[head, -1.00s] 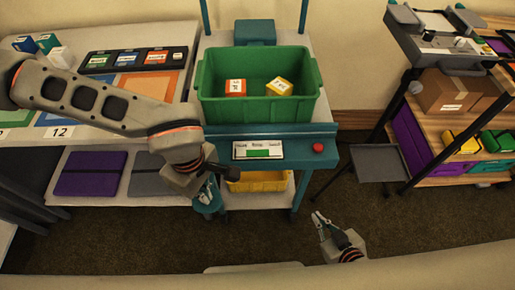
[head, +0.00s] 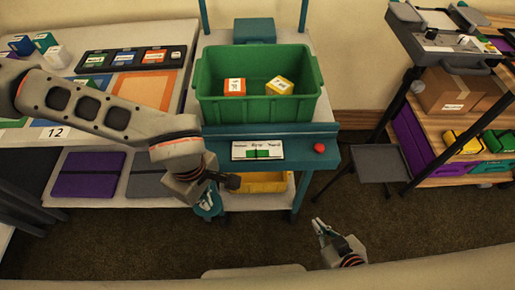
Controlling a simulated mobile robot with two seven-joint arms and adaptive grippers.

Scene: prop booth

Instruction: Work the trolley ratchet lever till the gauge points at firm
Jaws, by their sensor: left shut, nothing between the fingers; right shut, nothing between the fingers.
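The trolley (head: 330,162) is teal and grey, with a green crate on top. Its gauge (head: 240,154) is a white strip on the teal front, with a green band in the middle; the labels and pointer are too small to read surely. A dark knob (head: 232,182), likely the ratchet lever's end, shows below the gauge at the left; the rest is hidden. My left gripper (head: 208,208) is shut and empty, just left of and below the knob; contact cannot be told. My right gripper (head: 319,226) is shut and empty, over the floor right of the trolley.
The green crate (head: 260,111) holds an orange and a yellow block. A red button (head: 319,148) sits right of the gauge. A yellow bin (head: 265,184) is on the lower shelf. A table (head: 190,50) stands left, a wooden rack (head: 460,120) right.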

